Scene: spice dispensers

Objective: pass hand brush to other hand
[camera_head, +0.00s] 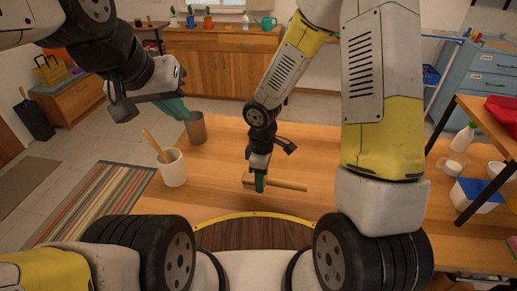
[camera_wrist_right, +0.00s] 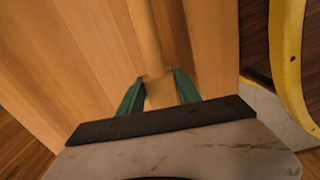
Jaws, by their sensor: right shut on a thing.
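The hand brush (camera_head: 288,186) shows as a light wooden bar low over the wooden table, to the right of centre. My right gripper (camera_head: 260,184) points down and is shut on it near its left end. In the right wrist view, the wooden handle (camera_wrist_right: 146,45) runs up from between the green fingertips of the right gripper (camera_wrist_right: 158,92). No bristles can be made out. My left gripper (camera_head: 178,106) is up at the left, well apart from the brush, near a metal cup. Its green fingers overlap, so their opening cannot be judged.
The wooden table (camera_head: 225,205) has free room around the brush. A white pot (camera_head: 173,170) holding a wooden-handled tool and a brown metal cup (camera_head: 197,130) stand at its left. A blue-and-white box (camera_head: 478,193) and small containers are at the right.

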